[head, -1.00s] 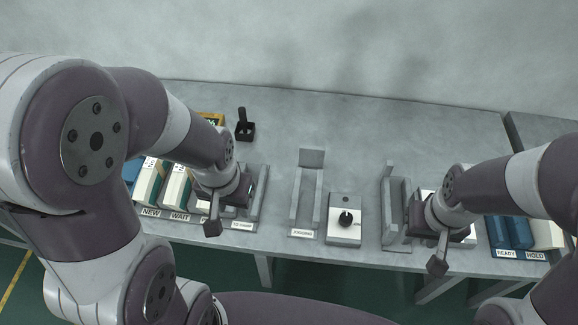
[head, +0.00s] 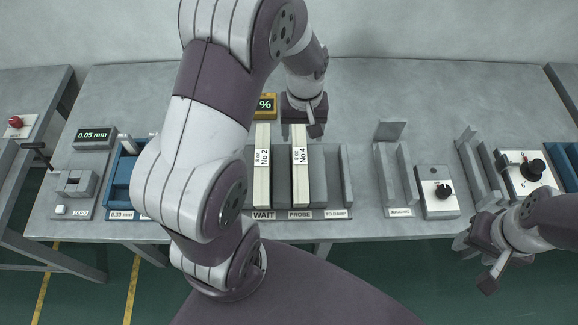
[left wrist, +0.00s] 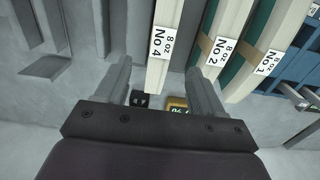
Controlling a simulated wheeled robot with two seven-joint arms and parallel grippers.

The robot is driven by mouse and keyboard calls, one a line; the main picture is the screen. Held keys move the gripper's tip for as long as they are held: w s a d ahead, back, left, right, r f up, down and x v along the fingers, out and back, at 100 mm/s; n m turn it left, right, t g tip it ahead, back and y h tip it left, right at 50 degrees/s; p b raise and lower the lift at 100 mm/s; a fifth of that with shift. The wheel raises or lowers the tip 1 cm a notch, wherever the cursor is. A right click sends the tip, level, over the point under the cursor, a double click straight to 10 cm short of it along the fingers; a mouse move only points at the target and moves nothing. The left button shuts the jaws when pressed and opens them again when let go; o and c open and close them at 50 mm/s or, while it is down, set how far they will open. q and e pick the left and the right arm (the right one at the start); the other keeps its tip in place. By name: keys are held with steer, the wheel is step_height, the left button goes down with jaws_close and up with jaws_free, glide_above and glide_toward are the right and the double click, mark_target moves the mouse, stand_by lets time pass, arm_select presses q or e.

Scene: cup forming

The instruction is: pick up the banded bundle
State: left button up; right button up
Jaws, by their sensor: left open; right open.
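A pale upright bundle labelled No 4 (head: 300,165) stands in the PROBE slot of the rack; it also shows in the left wrist view (left wrist: 158,75). A similar bundle labelled No 2 (head: 262,180) stands in the WAIT slot to its left. In the left wrist view, tan bands show on No 2 (left wrist: 215,50) and No 1 (left wrist: 262,62). My left gripper (head: 312,128) is open near the far end of No 4; in the left wrist view No 4 lies between its fingers (left wrist: 162,88), not gripped. My right gripper (head: 484,262) is open and empty near the bench's front edge.
The TO DAMP slot (head: 334,190) is empty. A yellow-framed display (head: 264,105) stands behind the rack. A JOGGING fixture (head: 395,180) and a knob box (head: 437,192) stand to the right. A blue tray (head: 120,185) is at left.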

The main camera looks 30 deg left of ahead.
mark_target(299, 156)
arm_select(q)
steer(key=f, duration=0.1)
steer(key=d+f, duration=0.1)
steer(key=f, duration=0.3)
steer(key=shift+s+d+p, duration=0.25)
steer(key=shift+s+p, duration=0.1)
steer(key=f, duration=0.1)
steer(key=a+f, duration=0.1)
steer(key=f+p, duration=0.1)
steer(key=shift+a+f, duration=0.25)
steer(key=shift+f, duration=0.15)
step_height(299, 156, down, 3)
steer(key=shift+d+r, duration=0.1)
steer(key=shift+d, duration=0.05)
steer(key=shift+c, duration=0.3)
arm_select(e)
steer(key=shift+s+d+r, duration=0.15)
steer(key=shift+d+r, duration=0.1)
steer(key=shift+r, duration=0.25)
steer(key=shift+s+d+r, duration=0.1)
steer(key=shift+d+r, duration=0.15)
steer(key=shift+r, duration=0.25)
arm_select(q)
steer(key=c, duration=0.5)
jaws_close()
steer(key=shift+r, duration=0.1)
